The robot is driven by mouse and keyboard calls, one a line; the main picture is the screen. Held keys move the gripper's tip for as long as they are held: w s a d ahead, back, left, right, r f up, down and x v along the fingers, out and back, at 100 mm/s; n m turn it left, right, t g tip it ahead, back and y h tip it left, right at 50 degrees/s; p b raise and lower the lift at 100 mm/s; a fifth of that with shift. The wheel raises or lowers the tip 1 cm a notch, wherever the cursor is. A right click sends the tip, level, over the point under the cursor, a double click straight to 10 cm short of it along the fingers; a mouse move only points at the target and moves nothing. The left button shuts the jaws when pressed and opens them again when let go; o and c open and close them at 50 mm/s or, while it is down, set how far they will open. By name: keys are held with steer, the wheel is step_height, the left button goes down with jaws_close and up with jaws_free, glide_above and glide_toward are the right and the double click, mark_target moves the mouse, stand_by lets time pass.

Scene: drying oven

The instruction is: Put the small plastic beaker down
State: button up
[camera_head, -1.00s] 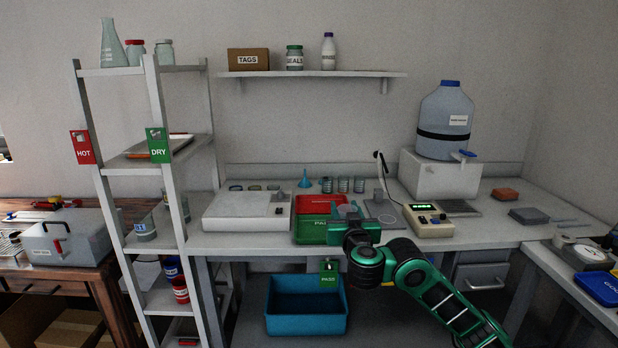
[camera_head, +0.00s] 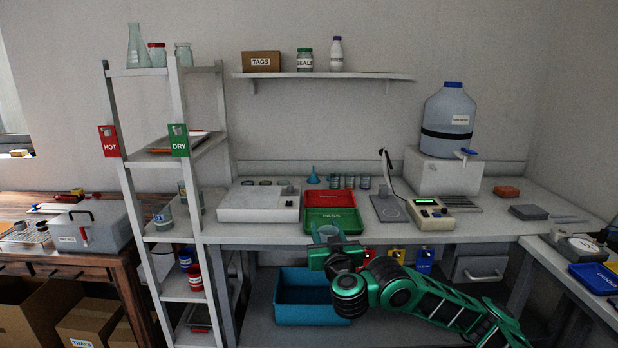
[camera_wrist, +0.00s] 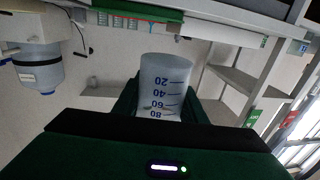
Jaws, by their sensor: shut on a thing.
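The small plastic beaker (camera_head: 327,233) is pale, translucent blue. In the wrist view the beaker (camera_wrist: 164,85) shows blue marks from 20 to 80. My gripper (camera_head: 334,254) is shut on it, and the fingers are largely hidden behind the beaker and the gripper body. In the head view the beaker is in front of the green tray marked PASS (camera_head: 345,221), near the bench's front edge. It looks roughly upright, and I cannot see it touching any surface.
A red tray (camera_head: 318,197) is behind the green one. A white box (camera_head: 258,209) stands left of them, and several small beakers (camera_head: 350,182) stand behind. A keypad device (camera_head: 428,214) is on the right. A blue bin (camera_head: 293,300) is below the bench; a white rack (camera_head: 186,220) stands left.

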steer(key=s+a+f+y, duration=0.1)
steer(key=s+a+f, duration=0.1)
steer(key=a+f, duration=0.25)
steer(key=s+d+f+n, duration=0.15)
steer(key=d+f, duration=0.45)
steer(key=f, duration=0.7)
steer(key=w+d+m+h, duration=0.1)
steer(key=d, duration=1.1)
steer(key=d+f+m+h, duration=0.1)
steer(key=d+m+h, duration=0.1)
steer(key=d, duration=1.1)
steer(key=shift+w+h, duration=0.3)
steer(key=shift+w, duration=0.1)
